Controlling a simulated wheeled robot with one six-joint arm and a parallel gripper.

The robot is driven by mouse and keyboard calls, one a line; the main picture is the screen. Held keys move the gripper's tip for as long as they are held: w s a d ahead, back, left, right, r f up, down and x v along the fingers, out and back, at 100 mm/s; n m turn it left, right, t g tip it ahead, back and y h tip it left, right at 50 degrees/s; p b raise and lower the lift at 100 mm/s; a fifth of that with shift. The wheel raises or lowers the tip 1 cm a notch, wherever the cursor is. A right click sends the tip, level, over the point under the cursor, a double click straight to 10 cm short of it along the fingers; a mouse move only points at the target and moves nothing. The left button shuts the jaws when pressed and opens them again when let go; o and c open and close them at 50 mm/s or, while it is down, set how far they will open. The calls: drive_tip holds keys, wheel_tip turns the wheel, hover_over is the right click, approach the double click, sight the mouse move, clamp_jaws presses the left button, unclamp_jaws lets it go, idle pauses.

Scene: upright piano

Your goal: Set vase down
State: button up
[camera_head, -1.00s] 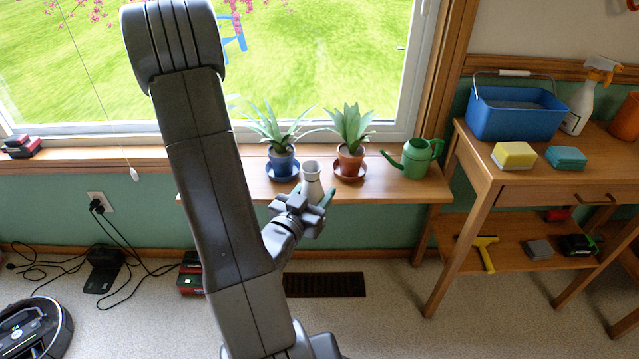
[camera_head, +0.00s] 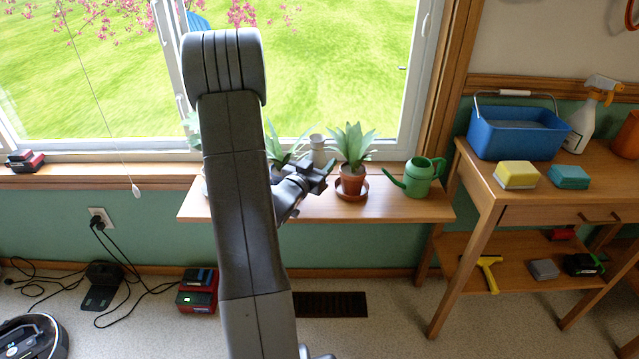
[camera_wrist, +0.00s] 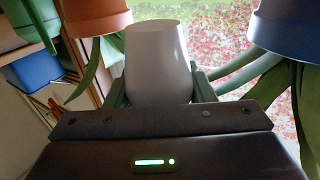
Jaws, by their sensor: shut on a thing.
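A pale grey-white vase (camera_head: 318,148) shows in the head view behind my gripper, near the window between the two potted plants. In the wrist view the vase (camera_wrist: 158,60) sits between my two green fingers, and my gripper (camera_wrist: 160,88) is shut on it. In the head view my gripper (camera_head: 318,172) hides the lower part of the vase. I cannot tell whether its base touches the wooden shelf (camera_head: 400,207).
The terracotta pot (camera_head: 352,182) with its plant stands just right of the vase. The blue pot (camera_wrist: 290,25) is close on the other side, mostly hidden by my arm in the head view. A green watering can (camera_head: 418,178) stands further right. The shelf's front edge is clear.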

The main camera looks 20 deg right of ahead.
drive_tip(key=f+b, duration=0.1)
drive_tip(key=f, duration=0.5)
drive_tip(key=shift+s+f+b, duration=0.2)
drive_tip(key=shift+f+b, duration=0.05)
drive_tip(key=shift+b, duration=0.1)
drive_tip(key=shift+w+f, duration=0.15)
drive_tip(key=shift+w, duration=0.05)
drive_tip(key=shift+f+b, duration=0.2)
drive_tip(key=shift+b, duration=0.1)
drive_tip(key=o, duration=1.1)
drive_tip(key=shift+r, duration=0.15)
